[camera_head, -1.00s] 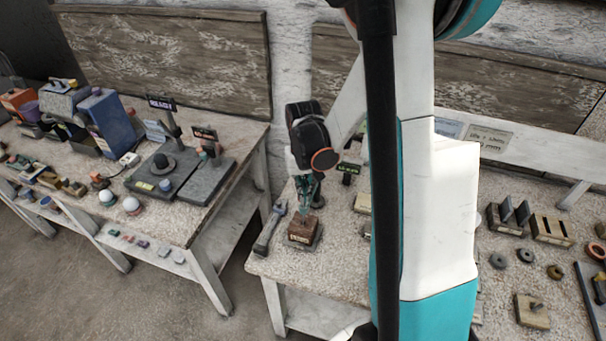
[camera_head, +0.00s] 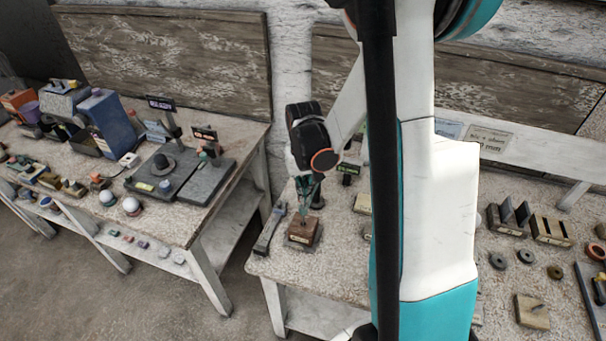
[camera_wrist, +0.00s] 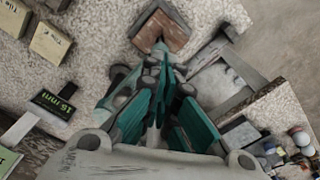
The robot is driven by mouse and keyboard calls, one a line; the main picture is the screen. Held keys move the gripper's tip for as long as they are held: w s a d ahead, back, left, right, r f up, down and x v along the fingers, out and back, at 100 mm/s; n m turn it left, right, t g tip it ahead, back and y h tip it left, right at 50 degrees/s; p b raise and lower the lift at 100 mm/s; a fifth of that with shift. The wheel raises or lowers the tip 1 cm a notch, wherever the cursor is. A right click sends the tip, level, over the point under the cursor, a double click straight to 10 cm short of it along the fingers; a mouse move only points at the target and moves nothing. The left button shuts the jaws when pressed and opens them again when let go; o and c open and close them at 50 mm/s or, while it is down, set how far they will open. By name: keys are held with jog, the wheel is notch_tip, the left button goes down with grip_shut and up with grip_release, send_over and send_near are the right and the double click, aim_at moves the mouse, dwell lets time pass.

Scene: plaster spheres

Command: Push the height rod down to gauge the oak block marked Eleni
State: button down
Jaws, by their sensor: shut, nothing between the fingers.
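The reddish-brown wooden block (camera_head: 301,233) with a pale label sits near the left end of the right bench. The label is too small to read. In the wrist view, the block (camera_wrist: 172,36) lies just beyond my fingertips. My gripper (camera_head: 304,212) points down directly over the block, its teal fingers shut; it also shows in the wrist view (camera_wrist: 158,50). Whether the fingertips touch anything is unclear. I cannot make out the height rod clearly; my fingers cover the spot above the block. A dark display with green figures reading about 16 mm (camera_wrist: 52,103) stands nearby.
A long grey tool (camera_head: 268,230) lies left of the block near the bench edge. Pale labelled blocks (camera_wrist: 50,43) lie on the other side. Slotted holders (camera_head: 551,229) and rings stand farther right. A gap separates this bench from the left bench (camera_head: 225,185).

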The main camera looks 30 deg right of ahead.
notch_tip(320, 180, up, 14)
jog(key=p, duration=0.8)
jog(key=shift+p, duration=0.4)
dwell(0.9)
jog(key=shift+f, duration=0.1)
dwell(0.4)
